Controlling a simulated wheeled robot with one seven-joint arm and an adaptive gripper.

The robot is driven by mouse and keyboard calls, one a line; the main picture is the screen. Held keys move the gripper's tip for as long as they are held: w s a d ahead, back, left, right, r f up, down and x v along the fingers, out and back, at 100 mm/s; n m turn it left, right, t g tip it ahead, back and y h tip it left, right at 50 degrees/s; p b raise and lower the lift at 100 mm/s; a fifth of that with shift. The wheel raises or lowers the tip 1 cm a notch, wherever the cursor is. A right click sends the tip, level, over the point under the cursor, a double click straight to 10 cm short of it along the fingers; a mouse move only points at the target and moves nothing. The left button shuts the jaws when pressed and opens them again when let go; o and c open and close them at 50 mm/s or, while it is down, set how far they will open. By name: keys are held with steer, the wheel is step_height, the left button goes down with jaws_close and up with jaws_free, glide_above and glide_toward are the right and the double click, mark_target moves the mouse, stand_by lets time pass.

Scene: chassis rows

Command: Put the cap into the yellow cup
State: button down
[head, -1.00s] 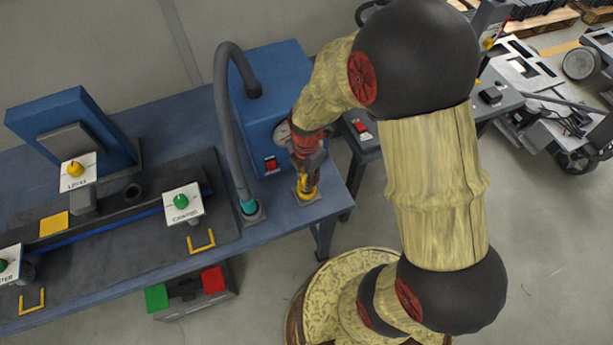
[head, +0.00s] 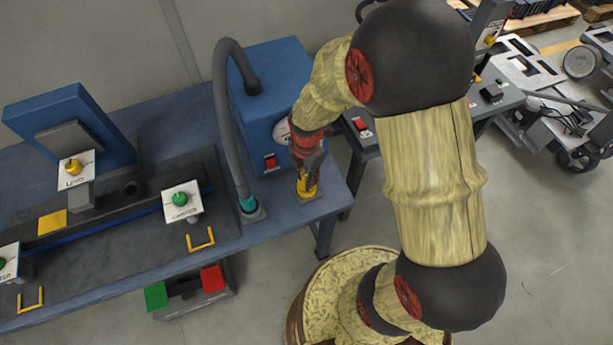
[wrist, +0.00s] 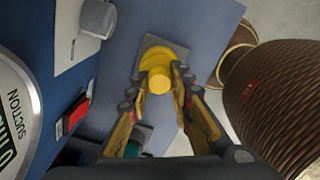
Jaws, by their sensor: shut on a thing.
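The yellow cup (wrist: 151,50) stands on a small grey plate at the front right corner of the blue bench; in the head view the cup (head: 307,193) is partly hidden by my gripper. My gripper (wrist: 161,84) points down at it, shut on a yellow round piece, which I take to be the cap (wrist: 159,80). The cap is directly over the cup and overlaps it in the wrist view. I cannot tell whether it is inside the cup or just above it. In the head view my gripper (head: 308,176) is low over that corner.
A blue machine (head: 275,105) with a red switch (head: 270,162) stands close to my gripper. A grey hose (head: 226,120) runs down to a teal fitting (head: 248,204) just left of the cup. A dark conveyor (head: 130,215) with labelled buttons lies farther left.

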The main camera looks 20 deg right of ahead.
steer(key=shift+f+b, duration=0.55)
steer(key=shift+f, duration=0.4)
steer(key=c, duration=1.5)
jaws_free()
step_height(320, 180, up, 12)
